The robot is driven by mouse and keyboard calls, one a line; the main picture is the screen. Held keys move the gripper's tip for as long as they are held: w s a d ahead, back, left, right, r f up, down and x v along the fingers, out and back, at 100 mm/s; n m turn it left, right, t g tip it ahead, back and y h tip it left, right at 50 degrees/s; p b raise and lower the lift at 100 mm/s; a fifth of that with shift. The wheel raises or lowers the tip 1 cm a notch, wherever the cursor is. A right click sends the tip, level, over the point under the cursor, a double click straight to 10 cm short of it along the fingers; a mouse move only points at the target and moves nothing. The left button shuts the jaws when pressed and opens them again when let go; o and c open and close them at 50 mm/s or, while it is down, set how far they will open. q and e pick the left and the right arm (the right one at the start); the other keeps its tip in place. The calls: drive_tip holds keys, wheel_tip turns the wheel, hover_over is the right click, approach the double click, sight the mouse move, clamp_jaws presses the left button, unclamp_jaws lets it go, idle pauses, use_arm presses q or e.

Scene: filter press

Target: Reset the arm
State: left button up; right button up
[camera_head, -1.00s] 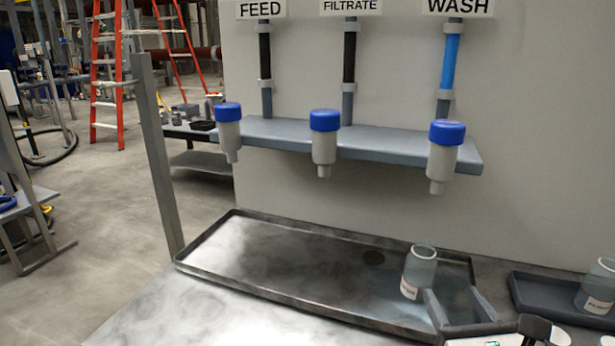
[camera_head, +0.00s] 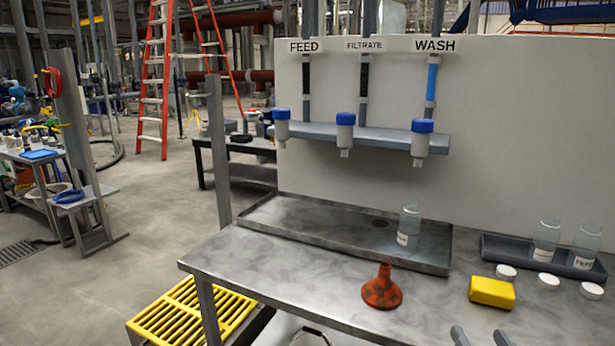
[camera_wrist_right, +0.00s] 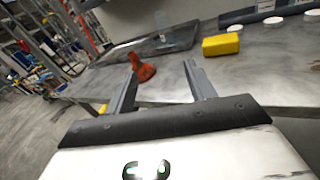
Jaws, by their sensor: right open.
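My right gripper (camera_head: 480,336) shows only by its two grey fingertips at the bottom right of the head view. In the right wrist view the gripper (camera_wrist_right: 163,80) is open and empty, its fingers spread apart over the front of the bench. A clear labelled bottle (camera_head: 408,226) stands upright in the shallow metal tray (camera_head: 300,237), apart from the gripper. My left gripper is in neither view.
An orange funnel (camera_head: 382,290) and a yellow block (camera_head: 492,291) sit on the metal bench (camera_head: 260,265). White caps (camera_head: 549,280) lie near the dark rack (camera_head: 495,250) with two bottles. Blue-capped valves (camera_head: 345,130) hang above the tray. The bench's left part is clear.

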drive_tip(key=s+a+f+m+g+y, duration=0.2)
drive_tip(key=s+a+f+m, duration=0.3)
drive_tip(key=f+m, duration=0.5)
drive_tip(key=s+a+f+m+g+y, duration=0.2)
drive_tip(key=s+a+f+m+g, duration=0.3)
drive_tip(key=f+m, duration=0.6)
drive_tip(key=s+a+m, duration=0.1)
drive_tip(key=m, duration=0.9)
drive_tip(key=shift+f, duration=0.15)
